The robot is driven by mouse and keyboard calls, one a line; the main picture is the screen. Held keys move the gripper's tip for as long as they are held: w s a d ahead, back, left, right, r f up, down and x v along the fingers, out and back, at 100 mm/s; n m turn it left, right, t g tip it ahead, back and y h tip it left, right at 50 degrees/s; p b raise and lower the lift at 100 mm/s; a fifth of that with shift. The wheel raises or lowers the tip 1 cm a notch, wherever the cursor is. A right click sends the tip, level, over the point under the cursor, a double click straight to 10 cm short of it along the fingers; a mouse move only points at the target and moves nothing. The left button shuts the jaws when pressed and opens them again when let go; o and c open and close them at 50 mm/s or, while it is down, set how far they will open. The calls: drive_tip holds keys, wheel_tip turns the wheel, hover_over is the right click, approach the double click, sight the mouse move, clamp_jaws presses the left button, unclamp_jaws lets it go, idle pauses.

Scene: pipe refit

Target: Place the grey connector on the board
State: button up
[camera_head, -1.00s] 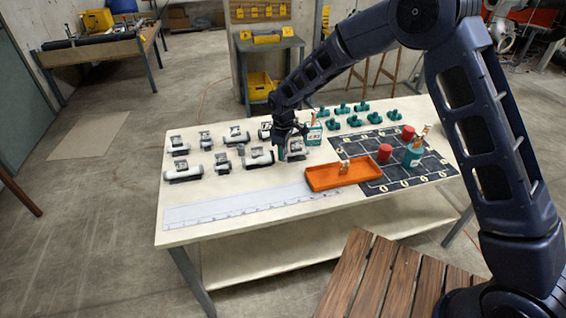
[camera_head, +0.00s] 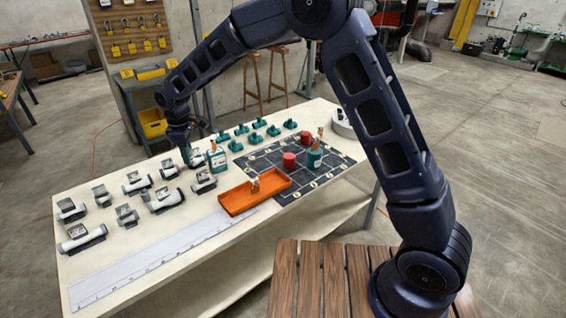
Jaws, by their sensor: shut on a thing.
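Several other grey connectors, such as one at the front (camera_head: 82,238) and one near the gripper (camera_head: 203,181), stand in two rows on the left. The dark board (camera_head: 262,166), marked with pale lines, lies on the right part of the table.
An orange tray (camera_head: 236,205) overlaps the board's near edge. Several teal fittings (camera_head: 236,146) lie behind. A pale ruled strip (camera_head: 150,255) lies in front.

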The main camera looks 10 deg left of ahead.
sight(292, 148)
drive_tip(key=w+d, duration=0.7)
drive_tip(key=w, duration=0.3)
drive_tip(key=w+d, duration=0.7)
drive_tip(key=w, duration=0.4)
drive_tip(key=w+d, duration=1.5)
drive_tip(key=d, duration=0.3)
drive_tip(key=shift+m, duration=0.3)
wheel_tip(292, 148, down, 19)
drive_tip(key=shift+s+d+f, duration=0.1)
drive_tip(key=shift+d+f, duration=0.05)
drive_tip(key=shift+f, duration=0.05)
drive_tip(key=shift+f, duration=0.15)
drive_tip(key=o, duration=1)
drive_tip(key=shift+c, duration=0.2)
